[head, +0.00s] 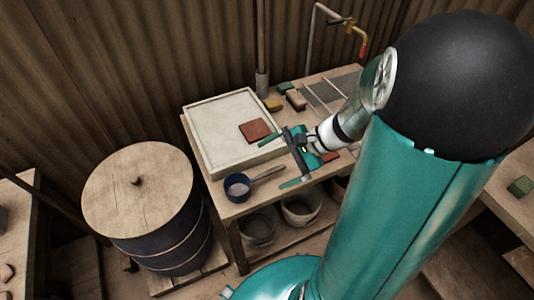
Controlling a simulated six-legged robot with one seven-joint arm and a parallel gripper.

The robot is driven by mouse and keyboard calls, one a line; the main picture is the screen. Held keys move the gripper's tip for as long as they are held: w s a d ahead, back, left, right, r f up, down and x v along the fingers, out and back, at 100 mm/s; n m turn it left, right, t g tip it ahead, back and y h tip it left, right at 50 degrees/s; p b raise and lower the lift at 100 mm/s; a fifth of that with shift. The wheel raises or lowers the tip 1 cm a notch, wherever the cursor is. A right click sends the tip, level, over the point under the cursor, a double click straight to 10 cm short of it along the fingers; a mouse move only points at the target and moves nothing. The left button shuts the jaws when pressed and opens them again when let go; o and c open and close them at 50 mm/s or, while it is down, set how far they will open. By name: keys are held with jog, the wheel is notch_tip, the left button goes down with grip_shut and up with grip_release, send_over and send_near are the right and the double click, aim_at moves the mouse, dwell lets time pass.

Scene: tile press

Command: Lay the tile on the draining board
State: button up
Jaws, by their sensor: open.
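A square red-brown tile (254,130) lies flat on a pale, shallow-rimmed board (212,124) on the wooden bench. This board looks like the draining board, though I cannot be sure. My gripper (273,165) is open, with its teal fingers spread at the front right of the board. The upper finger is close to the tile; whether they touch is unclear.
A dark blue pan (237,187) with a handle lies at the bench's front left. Small blocks (296,99) and a slatted rack (330,97) are at the back, near a tap pipe (311,32). A lidded barrel (140,200) stands left. Buckets (300,208) sit below.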

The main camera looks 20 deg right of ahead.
jog(key=s+a+r+n+h, duration=0.3)
jog(key=s+r+n+h, duration=0.1)
jog(key=r+n, duration=0.3)
jog(key=s+a+r+n+t+h, duration=0.1)
jog(key=s+a+r+n+h, duration=0.2)
jog(key=r+n, duration=0.4)
jog(key=shift+s+a+r+t+h, duration=0.35)
jog(key=shift+s+r+h, duration=0.1)
jog(key=shift+h, duration=0.65)
